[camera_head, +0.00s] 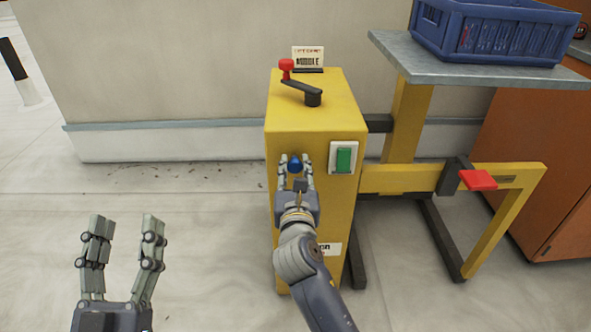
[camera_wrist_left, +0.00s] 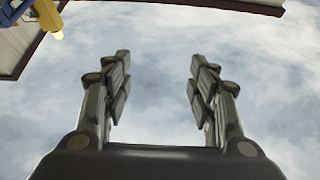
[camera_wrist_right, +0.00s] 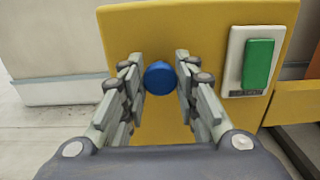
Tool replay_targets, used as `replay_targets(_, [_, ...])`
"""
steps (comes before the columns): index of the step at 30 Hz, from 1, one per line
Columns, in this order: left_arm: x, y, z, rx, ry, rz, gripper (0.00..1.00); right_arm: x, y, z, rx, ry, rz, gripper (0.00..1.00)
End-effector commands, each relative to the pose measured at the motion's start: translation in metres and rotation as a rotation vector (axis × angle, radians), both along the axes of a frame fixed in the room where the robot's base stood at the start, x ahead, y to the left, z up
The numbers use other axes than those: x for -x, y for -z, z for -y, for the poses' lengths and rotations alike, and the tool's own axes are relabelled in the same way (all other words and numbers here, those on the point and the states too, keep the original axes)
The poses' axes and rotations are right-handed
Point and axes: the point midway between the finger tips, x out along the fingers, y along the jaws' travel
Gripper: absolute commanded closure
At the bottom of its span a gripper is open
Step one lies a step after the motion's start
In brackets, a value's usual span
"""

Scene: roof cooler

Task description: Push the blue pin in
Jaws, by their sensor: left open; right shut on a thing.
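The blue pin (camera_head: 295,165) is a round blue knob on the front of the yellow column (camera_head: 313,115). It also shows in the right wrist view (camera_wrist_right: 159,78), between the fingertips. My right gripper (camera_head: 296,170) is at the column's front with its fingers closed on the two sides of the pin. How far the pin stands out from the column is hidden behind its round head. My left gripper (camera_head: 124,228) is open and empty over the floor at the lower left. In the left wrist view its fingers (camera_wrist_left: 158,85) are wide apart with nothing between them.
A green switch (camera_head: 343,159) sits right of the pin. A black crank with a red knob (camera_head: 287,66) is on the column top, before a small sign (camera_head: 308,56). A blue crate (camera_head: 497,32) stands on a grey platform (camera_head: 430,62). A red pedal (camera_head: 478,180) is at right.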

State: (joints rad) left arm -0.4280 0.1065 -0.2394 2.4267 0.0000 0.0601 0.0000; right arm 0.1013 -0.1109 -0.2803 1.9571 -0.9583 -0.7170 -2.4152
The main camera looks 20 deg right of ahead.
Motion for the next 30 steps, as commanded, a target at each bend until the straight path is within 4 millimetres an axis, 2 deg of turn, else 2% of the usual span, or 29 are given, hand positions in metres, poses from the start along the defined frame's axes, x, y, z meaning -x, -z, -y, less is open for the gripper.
replay_targets(6, [-0.007, 0.015, 0.0, -0.025, -0.005, -0.087, 0.47, -0.005, -0.001, 0.001, -0.001, -0.003, 0.002, 1.0])
replay_targets(14, [-0.007, 0.016, 0.0, -0.025, -0.006, -0.09, 0.47, -0.006, -0.002, 0.002, 0.0, -0.002, 0.006, 1.0])
replay_targets(15, [-0.007, 0.016, 0.0, -0.025, -0.006, -0.09, 0.47, -0.006, -0.003, 0.002, 0.0, -0.002, 0.006, 0.69])
replay_targets(18, [-0.007, 0.016, 0.0, -0.026, -0.005, -0.089, 0.47, -0.006, -0.002, 0.002, -0.001, -0.001, 0.005, 0.52])
replay_targets(30, [-0.007, 0.016, 0.0, -0.025, -0.005, -0.087, 0.47, 0.001, 0.0, 0.0, -0.001, -0.001, 0.001, 0.52])
